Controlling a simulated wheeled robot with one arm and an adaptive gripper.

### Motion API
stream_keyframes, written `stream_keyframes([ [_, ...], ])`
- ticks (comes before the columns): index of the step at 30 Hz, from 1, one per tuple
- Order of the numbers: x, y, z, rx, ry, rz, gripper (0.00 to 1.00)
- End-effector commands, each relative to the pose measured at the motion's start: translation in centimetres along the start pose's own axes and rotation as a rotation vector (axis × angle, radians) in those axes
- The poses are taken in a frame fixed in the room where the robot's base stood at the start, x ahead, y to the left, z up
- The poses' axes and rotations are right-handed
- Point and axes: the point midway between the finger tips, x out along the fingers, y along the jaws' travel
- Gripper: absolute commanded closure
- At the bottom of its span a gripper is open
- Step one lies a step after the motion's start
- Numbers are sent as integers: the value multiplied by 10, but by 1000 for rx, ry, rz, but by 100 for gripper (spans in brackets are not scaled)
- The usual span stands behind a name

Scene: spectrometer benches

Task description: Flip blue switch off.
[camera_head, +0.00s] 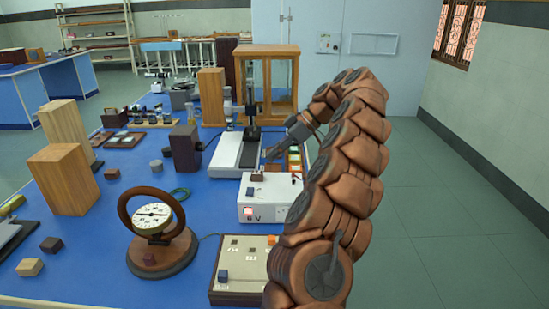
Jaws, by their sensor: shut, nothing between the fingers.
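A white box marked 6 V (253,213) stands on the blue bench with a lit red square on its front. A small dark-blue piece (250,191), perhaps the switch, stands up on its top. A sloped cream panel (240,258) in front carries another blue piece (223,275) at its lower left and an orange one at its upper right. I cannot tell which blue piece is the switch, nor its setting. My gripper (272,154) is small in the picture, shut and empty, pointing down-left above the bench behind the 6 V box. It appears apart from both blue pieces.
A round dial meter (153,217) stands left of the panel. Wooden blocks (64,178) stand at the left. A white stand with a black post (235,152) and a glazed wooden case (268,82) are behind. The floor at right is clear.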

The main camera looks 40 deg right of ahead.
Motion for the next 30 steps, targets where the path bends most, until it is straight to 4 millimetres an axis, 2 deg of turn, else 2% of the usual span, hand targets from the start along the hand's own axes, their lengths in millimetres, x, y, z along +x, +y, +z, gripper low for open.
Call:
stream_keyframes([
  [10, 41, -1, 1, 0, 1, -8, 100],
  [14, 49, -1, 0, 3, 1, -7, 100],
  [25, 86, -2, 0, 2, 0, -8, 100],
  [30, 98, -1, 14, 5, 1, -4, 100],
])
